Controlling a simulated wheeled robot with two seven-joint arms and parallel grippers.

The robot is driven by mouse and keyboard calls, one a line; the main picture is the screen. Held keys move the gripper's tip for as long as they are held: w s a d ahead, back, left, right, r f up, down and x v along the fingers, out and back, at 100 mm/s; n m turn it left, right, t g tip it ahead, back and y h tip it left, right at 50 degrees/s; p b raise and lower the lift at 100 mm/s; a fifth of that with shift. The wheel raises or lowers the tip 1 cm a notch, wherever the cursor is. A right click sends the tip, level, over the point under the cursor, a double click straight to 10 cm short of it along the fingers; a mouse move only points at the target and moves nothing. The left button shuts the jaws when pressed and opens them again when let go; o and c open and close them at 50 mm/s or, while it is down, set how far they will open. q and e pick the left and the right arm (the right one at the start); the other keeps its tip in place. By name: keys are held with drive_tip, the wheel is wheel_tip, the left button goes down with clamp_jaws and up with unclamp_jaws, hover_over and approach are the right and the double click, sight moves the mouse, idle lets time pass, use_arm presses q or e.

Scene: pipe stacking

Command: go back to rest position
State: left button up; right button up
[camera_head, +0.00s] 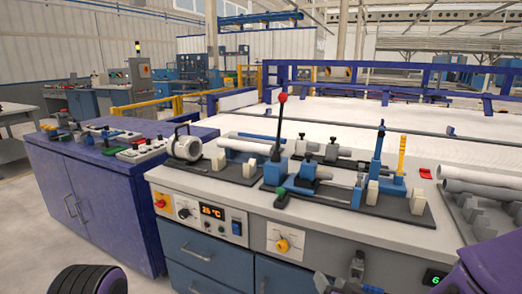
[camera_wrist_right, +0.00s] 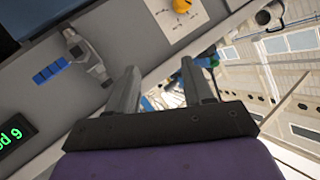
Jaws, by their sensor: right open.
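My right gripper (camera_wrist_right: 160,78) shows in the right wrist view. Its two grey fingers stand apart with nothing between them, in front of the bench's front panel. In the head view, part of my purple right arm shows at the lower right, low in front of the bench. A dark round part of my body with purple shows at the lower left. My left gripper is not in view. A light grey pipe (camera_head: 245,145) lies across the fixture at the left of the bench top. More grey pipes (camera_head: 480,175) lie on the rack at the right.
The grey workbench (camera_head: 235,200) has blue drawers and knobs. A grey fitting with blue parts (camera_wrist_right: 90,55) sticks out from its front, close to my right gripper. A red-knobbed lever (camera_head: 281,115) stands on top. A purple cabinet (camera_head: 100,200) stands left.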

drive_tip(key=s+d+f+m+g+h+p, duration=0.1)
drive_tip(key=s+d+f+g+p, duration=0.1)
drive_tip(key=s+f, duration=0.4)
drive_tip(key=s+d+f+m+g+h+p, duration=0.1)
drive_tip(key=s+d+f+g, duration=0.4)
drive_tip(key=s, duration=0.9)
drive_tip(key=s+d+f+m+g+h+p, duration=0.1)
drive_tip(key=s+d+f+g+h+p, duration=0.2)
drive_tip(key=s+f, duration=0.5)
drive_tip(key=s+d+g+p, duration=0.1)
drive_tip(key=s+d+p, duration=0.1)
drive_tip(key=d, duration=0.1)
drive_tip(key=shift+s+d+f, duration=0.2)
drive_tip(key=shift+s+d, duration=0.05)
